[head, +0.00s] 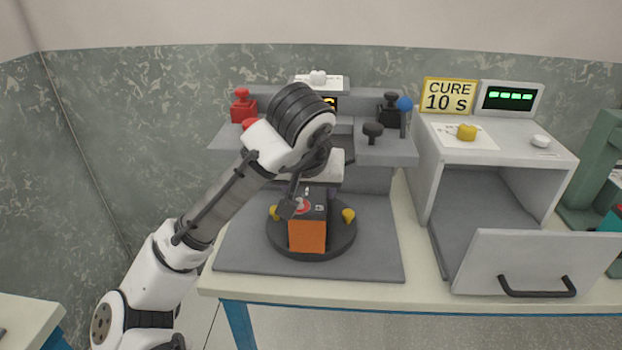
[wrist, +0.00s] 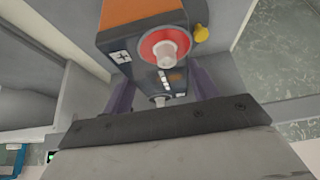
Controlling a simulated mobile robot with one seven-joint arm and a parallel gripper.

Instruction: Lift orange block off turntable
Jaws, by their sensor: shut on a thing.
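The orange block (head: 307,235) has a dark top with a red ring terminal and stands upright over the round dark turntable (head: 341,247). The head view cannot tell whether its base touches the disc. In the wrist view the block's top (wrist: 128,42) shows the red terminal, a plus mark, small white marks and a second pale terminal. My gripper (wrist: 164,88) is shut on the block, with one purple finger on each side of the dark top. In the head view my wrist hides most of the fingers.
Yellow knobs (head: 348,215) sit on the turntable beside the block. A grey stand with a red knob (head: 243,106) and black knobs (head: 372,133) rises behind. At right is a curing box (head: 497,140) with its door (head: 535,262) open. The grey mat (head: 245,245) has bare room.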

